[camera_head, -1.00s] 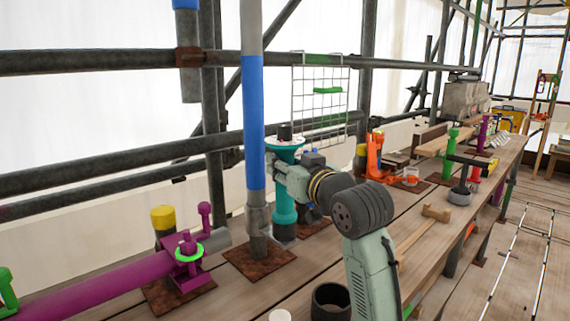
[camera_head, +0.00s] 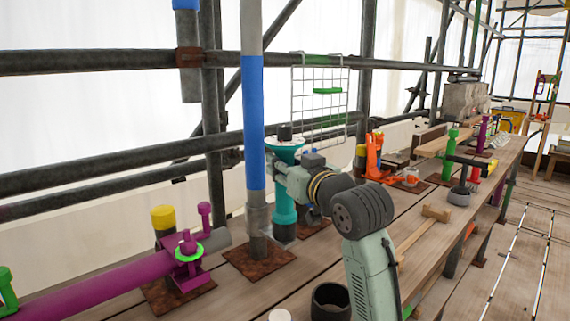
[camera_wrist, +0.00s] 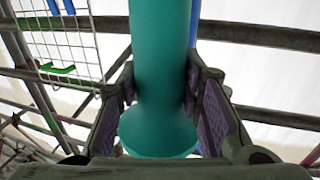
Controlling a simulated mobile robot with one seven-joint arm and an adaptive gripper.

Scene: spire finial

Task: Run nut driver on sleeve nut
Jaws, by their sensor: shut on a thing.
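A teal tool with a wide flared collar, which I take to be the nut driver (camera_head: 284,206), stands upright on the bench in the head view, just right of a blue-banded pole. A dark cylindrical piece (camera_head: 284,131) shows above its collar. My gripper (camera_head: 288,172) is shut around the teal body below the collar. In the wrist view the teal body (camera_wrist: 162,60) fills the space between my two finger pads (camera_wrist: 163,95), with its flared end low in the picture. I cannot make out the sleeve nut for certain; the driver's lower end is partly hidden.
The grey and blue pole (camera_head: 253,125) stands close left of the driver on a rusty plate (camera_head: 258,262). A purple pipe assembly (camera_head: 188,255) lies farther left. A black cup (camera_head: 330,301) and a wooden mallet (camera_head: 424,230) are near my arm. Scaffold rails run behind.

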